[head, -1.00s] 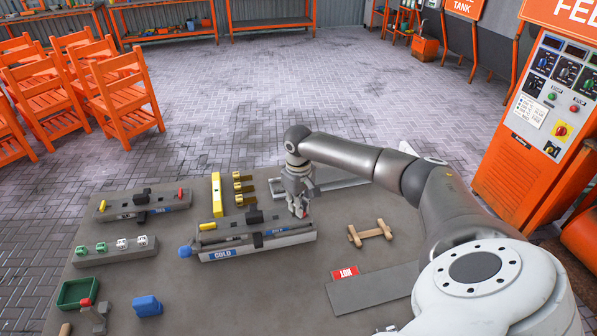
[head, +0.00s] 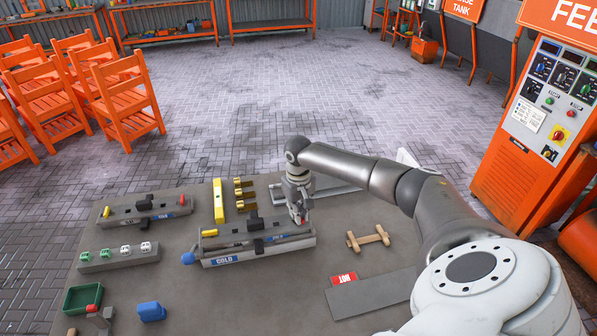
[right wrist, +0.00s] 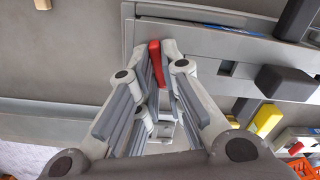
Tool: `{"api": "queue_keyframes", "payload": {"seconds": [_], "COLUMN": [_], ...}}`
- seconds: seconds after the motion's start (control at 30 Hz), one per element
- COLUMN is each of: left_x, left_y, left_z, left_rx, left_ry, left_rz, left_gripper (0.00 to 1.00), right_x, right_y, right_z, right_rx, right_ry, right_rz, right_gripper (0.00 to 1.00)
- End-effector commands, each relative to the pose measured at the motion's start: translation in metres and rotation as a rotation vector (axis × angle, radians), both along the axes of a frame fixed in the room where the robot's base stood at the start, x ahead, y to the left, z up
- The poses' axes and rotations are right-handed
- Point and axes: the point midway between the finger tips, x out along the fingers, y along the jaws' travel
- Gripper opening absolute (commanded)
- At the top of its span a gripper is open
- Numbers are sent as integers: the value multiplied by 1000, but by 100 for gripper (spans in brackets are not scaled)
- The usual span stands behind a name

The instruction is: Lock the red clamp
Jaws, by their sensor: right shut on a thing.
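A long grey mould (head: 290,250) with a blue COLD label lies on the table, a yellow piece on its left end and dark clamp parts across its middle. My right gripper (head: 299,213) points down at the mould's right end. The red clamp (right wrist: 156,64) shows in the right wrist view as a narrow red lever between my fingers. The right gripper is shut on it. In the head view the fingers mostly hide the lever. I cannot tell whether the clamp is locked. My left gripper is not in view.
A second mould (head: 147,212) lies behind left, with a block (head: 118,258) of green and white pieces before it. A yellow bar (head: 218,202), a wooden piece (head: 368,238), a green bin (head: 82,299) and a HOT plate (head: 370,294) lie around.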

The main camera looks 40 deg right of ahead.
Motion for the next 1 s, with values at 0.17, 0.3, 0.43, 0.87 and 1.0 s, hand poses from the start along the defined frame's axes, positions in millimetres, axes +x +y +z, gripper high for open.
{"api": "queue_keyframes", "payload": {"seconds": [0.17, 0.3, 0.43, 0.87, 1.0], "left_x": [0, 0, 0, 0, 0], "left_y": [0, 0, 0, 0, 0], "left_z": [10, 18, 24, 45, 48], "left_rx": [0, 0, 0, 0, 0], "left_ry": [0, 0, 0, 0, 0], "left_rz": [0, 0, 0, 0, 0], "left_gripper": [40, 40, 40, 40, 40], "right_x": [0, 0, 0, 0, 0], "right_y": [6, 6, 7, 7, 7], "right_z": [0, 0, 0, 0, -1], "right_rx": [11, 11, 11, 12, 11], "right_ry": [2, 3, 3, 4, 4], "right_rz": [-47, -98, -146, -312, -346], "right_gripper": [0, 0, 0, 0, 0]}}
